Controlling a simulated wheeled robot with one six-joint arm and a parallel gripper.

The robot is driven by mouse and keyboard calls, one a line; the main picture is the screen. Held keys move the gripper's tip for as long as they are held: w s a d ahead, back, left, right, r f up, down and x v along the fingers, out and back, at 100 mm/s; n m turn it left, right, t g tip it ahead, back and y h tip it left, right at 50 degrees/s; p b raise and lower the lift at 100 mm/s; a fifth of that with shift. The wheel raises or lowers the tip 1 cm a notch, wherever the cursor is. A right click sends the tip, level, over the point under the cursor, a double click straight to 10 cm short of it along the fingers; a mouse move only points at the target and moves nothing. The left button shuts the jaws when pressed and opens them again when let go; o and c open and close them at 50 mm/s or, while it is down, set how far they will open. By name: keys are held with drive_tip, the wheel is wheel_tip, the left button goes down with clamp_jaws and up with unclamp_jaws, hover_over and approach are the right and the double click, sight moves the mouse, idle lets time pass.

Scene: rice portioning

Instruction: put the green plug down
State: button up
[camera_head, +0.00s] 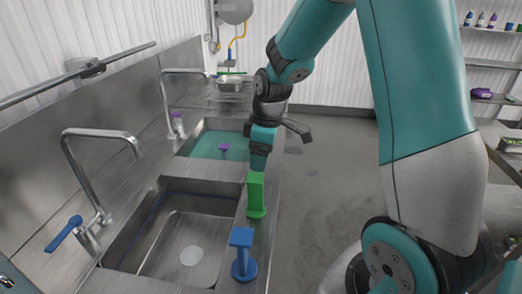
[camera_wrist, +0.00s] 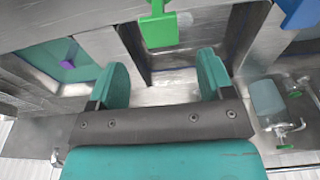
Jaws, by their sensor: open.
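The green plug (camera_head: 256,195) stands upright on the steel rim at the front edge of the sinks, beside the divider between the two basins. My gripper (camera_head: 260,158) is just behind the plug's top in the head view. In the wrist view the green plug (camera_wrist: 159,30) lies beyond the fingertips of my gripper (camera_wrist: 164,68). The fingers are spread, with nothing between them. The plug looks apart from the fingers.
A blue plug (camera_head: 242,255) stands on the same rim, nearer. The near basin (camera_head: 190,225) is empty; the far basin (camera_head: 213,145) holds teal water and a purple plug (camera_head: 224,148). Taps (camera_head: 105,132) rise along the left. Open floor (camera_head: 325,180) lies to the right.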

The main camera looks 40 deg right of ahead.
drive_tip(key=s+a+r+y, duration=0.2)
drive_tip(key=s+a+r, duration=0.55)
drive_tip(key=a, duration=0.35)
drive_tip(key=s+a+r+m, duration=0.1)
drive_tip(key=s+a, duration=0.3)
drive_tip(key=s, duration=0.2)
drive_tip(key=s+a+r+m+g+y, duration=0.1)
drive_tip(key=s+a+r, duration=0.1)
drive_tip(key=s+a, duration=0.2)
drive_tip(key=s, duration=0.3)
drive_tip(key=shift+s+a+r, duration=0.25)
drive_tip(key=shift+a+r, duration=0.05)
drive_tip(key=shift+a, duration=0.1)
